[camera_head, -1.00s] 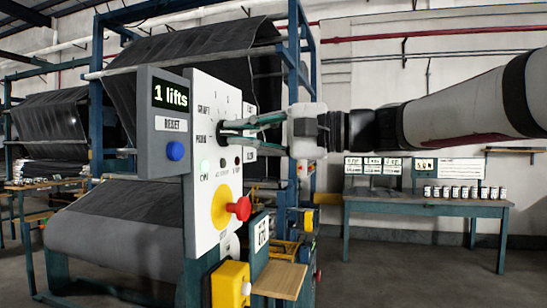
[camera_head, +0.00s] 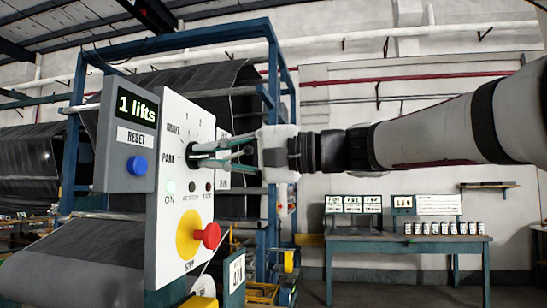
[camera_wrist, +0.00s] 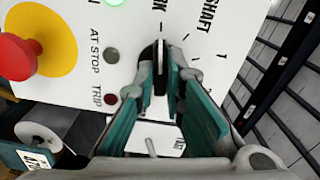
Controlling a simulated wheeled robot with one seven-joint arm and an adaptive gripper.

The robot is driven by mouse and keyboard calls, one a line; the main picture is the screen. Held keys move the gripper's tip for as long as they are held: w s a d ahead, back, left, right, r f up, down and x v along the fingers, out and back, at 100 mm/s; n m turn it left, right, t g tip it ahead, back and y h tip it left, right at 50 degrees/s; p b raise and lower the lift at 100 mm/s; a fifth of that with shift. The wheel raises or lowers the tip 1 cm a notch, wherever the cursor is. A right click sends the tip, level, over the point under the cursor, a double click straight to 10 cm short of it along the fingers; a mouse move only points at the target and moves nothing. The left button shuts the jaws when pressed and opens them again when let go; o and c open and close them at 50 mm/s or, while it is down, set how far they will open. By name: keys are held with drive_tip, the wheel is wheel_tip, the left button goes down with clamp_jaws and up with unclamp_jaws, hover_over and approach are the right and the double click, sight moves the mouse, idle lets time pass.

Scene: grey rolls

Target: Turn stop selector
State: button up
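The stop selector (camera_head: 196,150) is a dark knob on the upper part of the white control panel (camera_head: 178,108), among the marks PARK, 1, 2 and RUN. In the wrist view its narrow dark bar (camera_wrist: 160,62) stands upright and points toward the PARK lettering. My gripper (camera_head: 203,150) reaches in from the right with its teal fingers around the knob. In the wrist view my gripper (camera_wrist: 161,80) has a finger close on each side of the bar and looks closed on it. The fingertips hide part of the knob.
A red stop button (camera_head: 207,236) on yellow sits below the selector. A green lamp (camera_head: 170,187) is lit. A table (camera_head: 400,240) with cans stands behind at right.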

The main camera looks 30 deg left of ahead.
drive_tip(key=o, duration=0.4)
drive_tip(key=shift+d, duration=0.1)
drive_tip(key=v, duration=1.1)
drive_tip(key=shift+d+f, duration=0.15)
drive_tip(key=shift+d, duration=0.25)
